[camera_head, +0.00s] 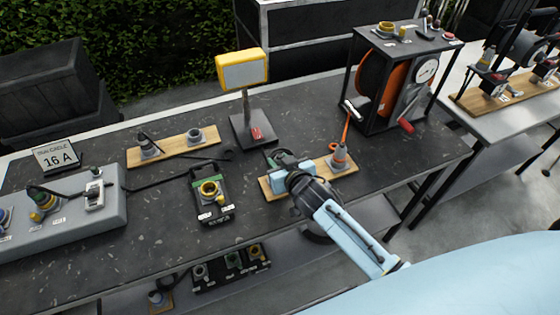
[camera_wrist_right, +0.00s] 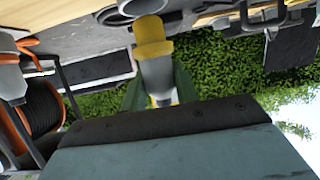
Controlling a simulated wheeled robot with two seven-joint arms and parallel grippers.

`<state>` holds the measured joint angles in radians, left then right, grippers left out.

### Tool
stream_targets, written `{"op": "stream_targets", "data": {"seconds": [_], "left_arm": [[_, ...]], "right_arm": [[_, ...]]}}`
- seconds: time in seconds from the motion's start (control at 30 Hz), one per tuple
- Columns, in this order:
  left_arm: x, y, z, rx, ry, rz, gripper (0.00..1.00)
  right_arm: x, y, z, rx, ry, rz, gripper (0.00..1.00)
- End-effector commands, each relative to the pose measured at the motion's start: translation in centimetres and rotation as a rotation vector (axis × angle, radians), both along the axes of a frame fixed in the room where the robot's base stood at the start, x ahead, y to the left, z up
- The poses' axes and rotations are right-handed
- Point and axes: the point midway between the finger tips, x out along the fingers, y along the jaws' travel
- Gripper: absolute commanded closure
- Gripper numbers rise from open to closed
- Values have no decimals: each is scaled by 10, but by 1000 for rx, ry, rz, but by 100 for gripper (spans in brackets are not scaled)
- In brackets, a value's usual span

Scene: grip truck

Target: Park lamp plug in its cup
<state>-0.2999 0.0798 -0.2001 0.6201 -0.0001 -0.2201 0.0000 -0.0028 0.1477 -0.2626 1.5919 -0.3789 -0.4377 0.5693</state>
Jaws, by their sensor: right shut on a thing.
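My right gripper (camera_head: 287,166) is over the left end of the right wooden board (camera_head: 268,191). In the right wrist view its dark green fingers (camera_wrist_right: 158,92) are shut on a plug (camera_wrist_right: 154,62) with a grey body and a yellow collar, which I take for the lamp plug. The plug's yellow end points towards a round grey cup (camera_wrist_right: 116,12) at the top edge. I cannot tell whether they touch. The gripper hides the plug in the head view. The yellow work lamp (camera_head: 243,70) stands behind on a dark base. My left gripper is out of view.
A grey plug (camera_head: 339,158) with an orange cable stands at the board's right end, beside the cable reel (camera_head: 375,80). A black box with a yellow socket (camera_head: 210,190) is left of the gripper. Another wooden board (camera_head: 175,150) lies further back left.

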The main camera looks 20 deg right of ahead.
Motion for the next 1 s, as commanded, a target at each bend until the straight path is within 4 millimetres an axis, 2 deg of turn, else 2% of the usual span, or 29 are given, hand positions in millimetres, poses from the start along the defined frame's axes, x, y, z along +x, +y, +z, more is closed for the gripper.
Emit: {"op": "stream_targets", "data": {"seconds": [1.0], "left_arm": [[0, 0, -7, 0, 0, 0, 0]], "right_arm": [[0, 0, -12, 1, 0, 0, 96]]}}
